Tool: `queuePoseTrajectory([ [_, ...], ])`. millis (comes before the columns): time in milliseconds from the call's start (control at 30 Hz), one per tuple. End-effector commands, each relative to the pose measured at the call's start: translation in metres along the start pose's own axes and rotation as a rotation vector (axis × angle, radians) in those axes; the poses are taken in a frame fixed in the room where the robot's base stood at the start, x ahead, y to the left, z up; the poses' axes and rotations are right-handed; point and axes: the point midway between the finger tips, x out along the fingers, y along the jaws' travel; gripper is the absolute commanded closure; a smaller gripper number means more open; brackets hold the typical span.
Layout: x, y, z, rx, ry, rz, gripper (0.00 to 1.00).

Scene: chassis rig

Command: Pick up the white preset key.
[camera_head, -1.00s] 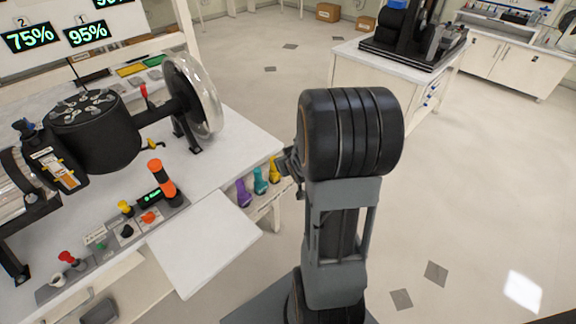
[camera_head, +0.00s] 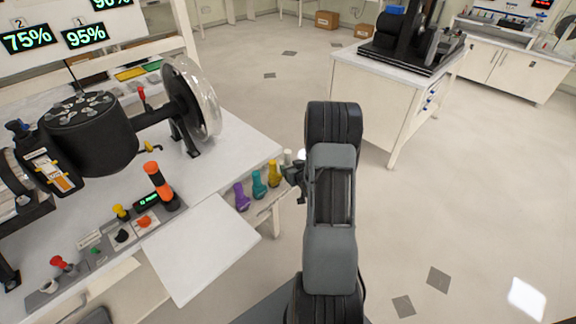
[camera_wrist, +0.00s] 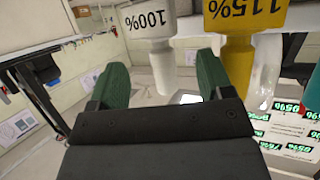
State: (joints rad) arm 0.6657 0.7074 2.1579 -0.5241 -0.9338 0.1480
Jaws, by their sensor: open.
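The white preset key (camera_head: 288,157) stands at the end of a row of coloured keys on the right edge of the bench, partly hidden by my gripper. In the wrist view the white key (camera_wrist: 148,20) is marked 100%, and its narrower stem shows between my fingers. My gripper (camera_wrist: 161,80) has two green fingers spread apart, one on each side of that stem, with gaps visible and nothing held. In the head view my gripper (camera_head: 298,174) is small and dark, just beside the white key.
The yellow key (camera_head: 274,173), marked 115% in the wrist view (camera_wrist: 243,18), stands close beside the white one, near my right finger. Teal (camera_head: 259,184) and purple (camera_head: 241,196) keys follow along the edge. Floor to the right is clear.

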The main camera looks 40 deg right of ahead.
Motion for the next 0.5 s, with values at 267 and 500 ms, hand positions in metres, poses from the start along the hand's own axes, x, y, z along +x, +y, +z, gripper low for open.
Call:
queuePoseTrajectory([
  [267,0.021,-0.002,-0.002,0.000,0.000,-0.003,0.27],
  [500,0.050,-0.001,-0.003,0.000,-0.001,-0.001,0.27],
])
